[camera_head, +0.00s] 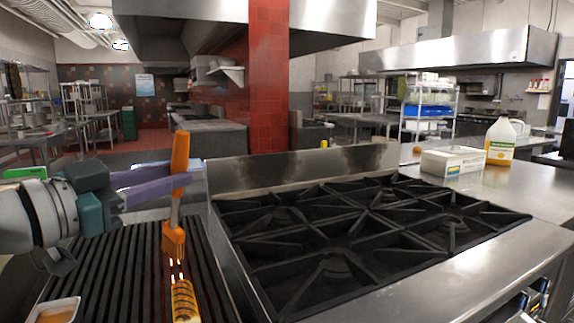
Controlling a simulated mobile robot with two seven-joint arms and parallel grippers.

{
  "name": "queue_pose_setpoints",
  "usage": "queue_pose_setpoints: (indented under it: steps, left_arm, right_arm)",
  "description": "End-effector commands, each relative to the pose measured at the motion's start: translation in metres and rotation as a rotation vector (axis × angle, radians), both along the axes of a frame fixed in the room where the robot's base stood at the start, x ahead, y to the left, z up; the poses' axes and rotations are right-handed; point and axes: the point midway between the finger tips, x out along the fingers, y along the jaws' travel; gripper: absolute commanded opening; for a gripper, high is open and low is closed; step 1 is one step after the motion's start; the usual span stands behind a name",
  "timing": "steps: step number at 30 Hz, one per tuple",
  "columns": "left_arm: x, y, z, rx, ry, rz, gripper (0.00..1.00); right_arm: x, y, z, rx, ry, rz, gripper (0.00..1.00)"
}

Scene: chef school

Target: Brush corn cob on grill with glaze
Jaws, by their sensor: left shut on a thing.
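My left gripper (178,184) is shut on an orange brush (179,165), holding it upright by its handle. The brush's bristle head (173,241) points down over the ridged grill (120,265). A charred yellow corn cob (184,301) lies on the grill below the brush head, near the bottom of the view. A gap seems to show between the bristles and the cob, with small bright marks in it. A small white dish of orange-brown glaze (55,313) is at the bottom left, partly cut off. My right gripper is not in view.
A gas stove with black grates (350,235) stands right of the grill, behind a raised metal edge. A white box (452,161) and a jug with yellow liquid (500,141) stand on the steel counter beyond it. The counter at the right front is clear.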

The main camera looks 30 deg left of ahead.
Motion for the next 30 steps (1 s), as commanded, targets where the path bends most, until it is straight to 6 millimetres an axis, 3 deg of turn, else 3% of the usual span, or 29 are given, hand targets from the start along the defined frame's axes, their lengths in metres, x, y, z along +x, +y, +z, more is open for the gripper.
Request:
queue_pose_setpoints:
  steps: [18,30]
  left_arm:
    - [0.001,0.002,-0.061,-0.003,-0.007,0.012,0.0]
    - [0.001,0.002,-0.068,-0.003,-0.007,0.011,0.0]
  right_arm:
    - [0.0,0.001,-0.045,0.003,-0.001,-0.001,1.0]
    - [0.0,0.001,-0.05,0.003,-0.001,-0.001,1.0]
